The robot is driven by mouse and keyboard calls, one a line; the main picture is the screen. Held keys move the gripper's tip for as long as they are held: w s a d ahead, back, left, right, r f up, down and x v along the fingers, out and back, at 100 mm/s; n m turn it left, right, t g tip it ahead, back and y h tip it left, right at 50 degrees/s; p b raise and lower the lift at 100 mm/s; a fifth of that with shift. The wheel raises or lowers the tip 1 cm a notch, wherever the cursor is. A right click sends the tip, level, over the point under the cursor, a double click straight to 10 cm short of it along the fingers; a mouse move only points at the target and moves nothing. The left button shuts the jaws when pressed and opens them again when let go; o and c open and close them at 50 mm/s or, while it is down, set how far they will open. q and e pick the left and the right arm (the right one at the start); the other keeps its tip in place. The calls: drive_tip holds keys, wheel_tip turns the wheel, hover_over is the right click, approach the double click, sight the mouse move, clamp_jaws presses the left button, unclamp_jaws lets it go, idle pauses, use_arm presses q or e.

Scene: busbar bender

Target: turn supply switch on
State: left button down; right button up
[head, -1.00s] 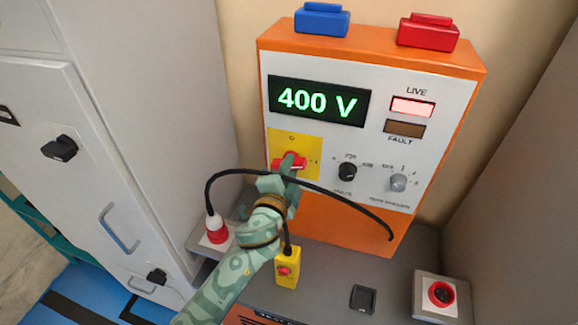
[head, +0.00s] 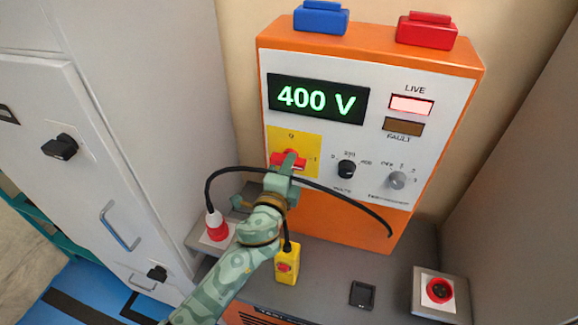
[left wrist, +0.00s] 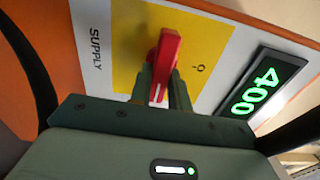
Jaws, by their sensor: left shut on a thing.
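The red supply switch handle (head: 287,160) sits on a yellow plate (head: 309,144) on the orange-edged panel. It lies horizontally, in line with the "1" mark at its right. In the left wrist view the red handle (left wrist: 164,62) has a white line at its end away from the "0" side. My left gripper (head: 285,172) is shut on the handle, and its fingers (left wrist: 163,92) lie on either side of it. The display (head: 318,99) reads 400 V, the LIVE lamp (head: 411,105) is lit and the FAULT lamp (head: 403,127) is dark. My right gripper is out of view.
A black cable (head: 345,202) arcs across the panel just by my left gripper. A red and white plug (head: 216,226) and a yellow box with a red button (head: 287,264) stand below. A black knob (head: 346,169) and a grey knob (head: 397,180) are right of the switch.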

use_arm(q)
drive_tip(key=shift+f, duration=0.1)
drive_tip(key=c, duration=1.3)
unclamp_jaws()
drive_tip(key=v, duration=1.6)
drive_tip(key=shift+s, duration=0.2)
